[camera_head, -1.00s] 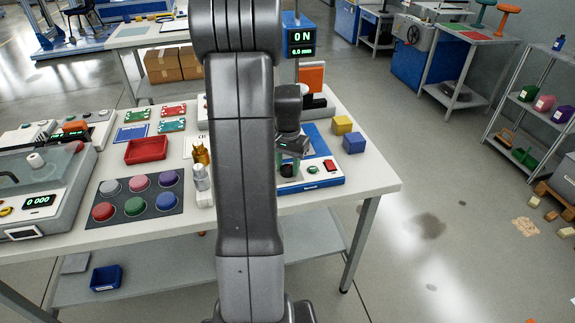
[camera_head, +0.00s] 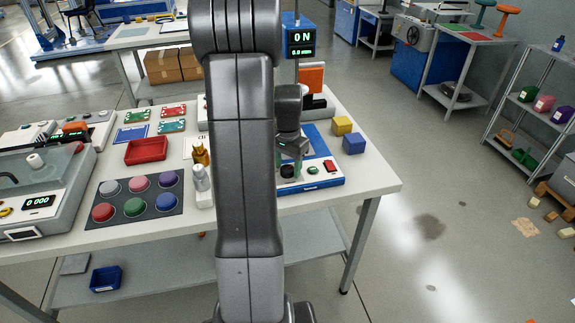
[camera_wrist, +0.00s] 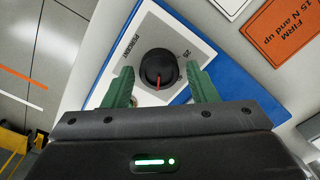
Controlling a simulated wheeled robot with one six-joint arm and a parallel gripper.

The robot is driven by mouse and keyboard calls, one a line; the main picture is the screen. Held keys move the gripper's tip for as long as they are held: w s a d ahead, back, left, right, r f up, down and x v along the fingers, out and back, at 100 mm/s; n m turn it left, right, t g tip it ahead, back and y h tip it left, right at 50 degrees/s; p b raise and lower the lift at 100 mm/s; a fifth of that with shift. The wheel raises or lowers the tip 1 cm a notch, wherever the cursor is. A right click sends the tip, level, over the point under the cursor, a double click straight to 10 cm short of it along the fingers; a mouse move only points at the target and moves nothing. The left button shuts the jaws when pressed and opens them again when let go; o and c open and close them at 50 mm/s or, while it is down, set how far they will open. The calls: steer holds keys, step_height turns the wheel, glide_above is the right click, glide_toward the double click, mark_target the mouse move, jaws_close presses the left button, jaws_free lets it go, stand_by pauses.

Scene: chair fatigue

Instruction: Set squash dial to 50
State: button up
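The squash dial is a round black knob (camera_wrist: 159,69) with a red pointer line, on a pale plate (camera_wrist: 190,40) lettered "PERCENT" with a "25" mark. The pointer runs toward the bottom of the wrist view. In the head view the black knob (camera_head: 287,170) sits at the front of a blue and white machine (camera_head: 310,184). My gripper (camera_wrist: 162,88) is open, its two green fingers apart on either side of the knob. I cannot tell whether they touch it. In the head view my gripper (camera_head: 290,160) is just above the knob, partly hidden by my arm.
A red switch (camera_head: 330,166) is right of the knob. A display (camera_head: 301,42) reads "0 N". Yellow (camera_head: 342,125) and blue (camera_head: 354,143) cubes stand to the right. An orange "FIRM" card (camera_wrist: 285,32) is nearby.

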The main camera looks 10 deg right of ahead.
mark_target(288, 168)
steer(key=shift+o, duration=0.2)
step_height(288, 168, up, 14)
stand_by(0.5)
steer(key=shift+f, duration=0.2)
step_height(288, 168, down, 14)
steer(key=shift+r, duration=0.15)
stand_by(0.4)
stand_by(0.3)
